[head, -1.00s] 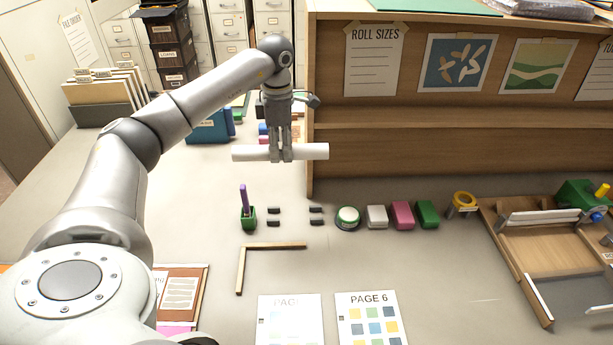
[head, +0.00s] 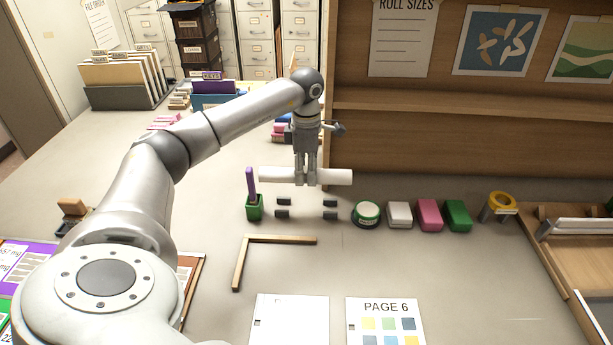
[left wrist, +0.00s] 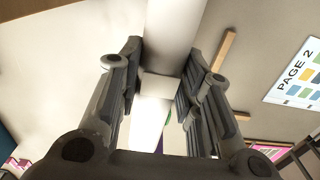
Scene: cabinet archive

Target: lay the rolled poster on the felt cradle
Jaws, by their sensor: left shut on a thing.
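The white rolled poster (head: 337,177) is level in the head view, held near its middle by my left gripper (head: 306,182). In the left wrist view the white roll (left wrist: 172,32) passes between the two fingers of my left gripper (left wrist: 163,72). The felt cradle (head: 283,202) shows as small dark blocks in two pairs on the table. The poster appears just above and behind these blocks in the head view, apart from them. The exact height of the gap is hard to tell. My right gripper is not in view.
A wooden L-shaped corner (head: 262,241) lies in front. A wooden shelf (head: 450,150) rises behind.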

